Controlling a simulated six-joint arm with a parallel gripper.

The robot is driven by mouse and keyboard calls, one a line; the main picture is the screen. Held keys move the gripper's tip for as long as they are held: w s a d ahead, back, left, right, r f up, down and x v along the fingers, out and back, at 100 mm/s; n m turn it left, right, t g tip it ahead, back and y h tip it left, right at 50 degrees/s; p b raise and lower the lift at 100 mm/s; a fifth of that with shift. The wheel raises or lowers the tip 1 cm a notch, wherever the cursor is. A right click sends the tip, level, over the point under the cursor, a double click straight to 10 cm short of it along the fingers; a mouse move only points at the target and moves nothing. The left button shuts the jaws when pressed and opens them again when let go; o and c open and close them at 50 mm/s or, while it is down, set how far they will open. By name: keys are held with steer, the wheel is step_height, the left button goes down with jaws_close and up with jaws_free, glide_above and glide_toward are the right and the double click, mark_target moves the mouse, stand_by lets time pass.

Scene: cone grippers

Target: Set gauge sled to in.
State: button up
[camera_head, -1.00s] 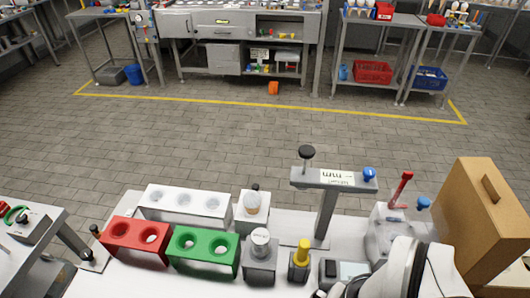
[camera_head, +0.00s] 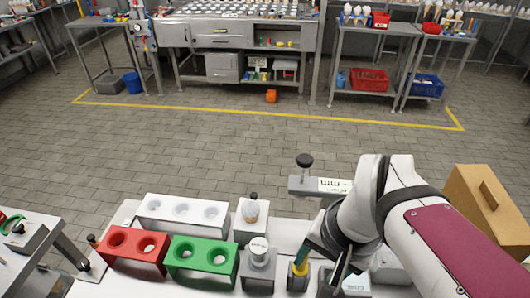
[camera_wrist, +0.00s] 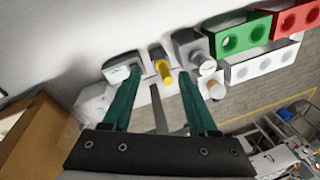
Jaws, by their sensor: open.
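A grey gauge stand with a horizontal arm (camera_head: 305,184) stands behind the row of fixtures in the head view. A white label with "mm" (camera_head: 333,185) lies on this arm, and a black knob (camera_head: 304,160) stands at its left end. My arm hides its right end and most of its post. I cannot tell which part is the sled. My gripper (camera_wrist: 160,77) is open, with teal fingers either side of a yellow-topped post (camera_wrist: 163,68) in the wrist view. That post also shows in the head view (camera_head: 298,267), beside my fingers. Contact cannot be told.
A grey block with a round silver cap (camera_head: 259,252) stands left of the yellow post. Green (camera_head: 202,240), red (camera_head: 134,234) and white (camera_head: 180,227) hole blocks are farther left. A brown box (camera_head: 487,195) stands at the right.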

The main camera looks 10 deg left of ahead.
steer(key=w+a+r+n+t, duration=0.15)
steer(key=w+a, duration=0.35)
steer(key=w, duration=0.6)
steer(key=m+g+h, duration=0.2)
steer(key=m+g, duration=0.1)
steer(key=m, duration=0.3)
glide_above(254, 195)
step_height(254, 195, down, 16)
steer(key=shift+w+f, duration=0.1)
steer(key=shift+c, duration=0.4)
jaws_close()
